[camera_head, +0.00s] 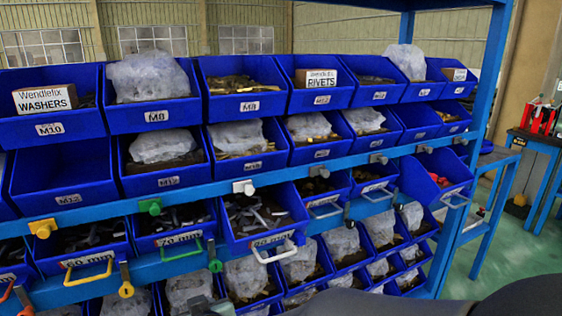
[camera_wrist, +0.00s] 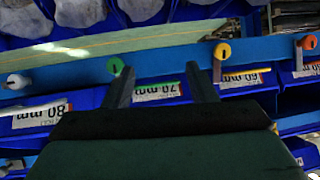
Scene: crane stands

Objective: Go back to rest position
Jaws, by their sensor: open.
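My gripper (camera_wrist: 158,70) shows in the wrist view with its two dark fingers apart and nothing between them. It faces the blue rail of the bin rack, where the labels appear upside down. The 70 mm label (camera_wrist: 157,92) shows between and behind the fingers, with the 80 mm label (camera_wrist: 40,115) to the left and the 60 mm label (camera_wrist: 240,80) to the right. In the head view, dark parts of my arm cross the bottom right edge. The gripper's fingers cannot be made out clearly there.
A blue rack holds rows of blue bins. The 80 mm bin (camera_head: 262,212) with a white handle sticks out from its row. A bin with red contents (camera_head: 435,178) also juts out at the right. Coloured knobs, such as a yellow one (camera_head: 43,228), protrude. Open floor (camera_head: 510,255) lies right.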

